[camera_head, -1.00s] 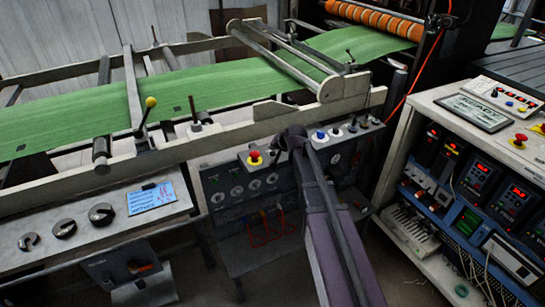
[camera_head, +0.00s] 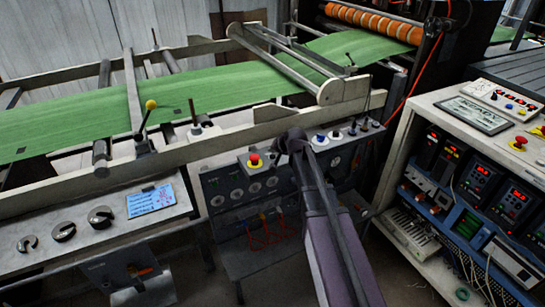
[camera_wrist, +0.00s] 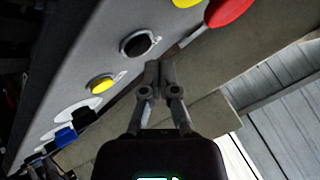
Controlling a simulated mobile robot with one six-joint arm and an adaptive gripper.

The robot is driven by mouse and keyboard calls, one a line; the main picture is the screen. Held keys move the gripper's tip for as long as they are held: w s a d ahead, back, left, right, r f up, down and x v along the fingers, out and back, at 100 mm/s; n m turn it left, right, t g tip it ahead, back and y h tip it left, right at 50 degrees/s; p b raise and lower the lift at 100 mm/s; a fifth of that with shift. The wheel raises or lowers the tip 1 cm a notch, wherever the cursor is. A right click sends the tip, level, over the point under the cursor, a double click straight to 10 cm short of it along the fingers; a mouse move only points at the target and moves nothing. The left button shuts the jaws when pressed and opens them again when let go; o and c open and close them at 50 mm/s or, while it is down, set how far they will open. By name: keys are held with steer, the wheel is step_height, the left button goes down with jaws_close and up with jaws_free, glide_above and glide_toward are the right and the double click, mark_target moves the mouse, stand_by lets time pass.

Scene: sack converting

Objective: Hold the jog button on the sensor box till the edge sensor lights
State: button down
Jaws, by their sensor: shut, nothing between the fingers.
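The sensor box (camera_head: 240,190) is a dark panel under the machine's side rail, with several buttons along its sloped top. My gripper (camera_head: 294,138) is at that top, between the red mushroom button (camera_head: 254,160) and the blue button (camera_head: 320,138). In the wrist view my gripper (camera_wrist: 160,68) is shut and empty. Its tips appear beside a black round button (camera_wrist: 138,44); I cannot tell whether they touch it. A yellow button (camera_wrist: 102,84) is farther left. I cannot tell which is the jog button. I cannot make out the edge sensor or its light.
The green web (camera_head: 210,90) runs over the rollers behind the rail (camera_head: 100,185). A cabinet of lit controllers (camera_head: 478,180) stands right. A bench with a blue card (camera_head: 151,198) is at the left. In the wrist view the red button (camera_wrist: 230,10) is near the gripper.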

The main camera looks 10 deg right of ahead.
steer(key=shift+f+b, duration=0.85)
steer(key=shift+b, duration=0.05)
stand_by(1.4)
stand_by(4.4)
steer(key=shift+r+p, duration=0.85)
steer(key=shift+p, duration=0.05)
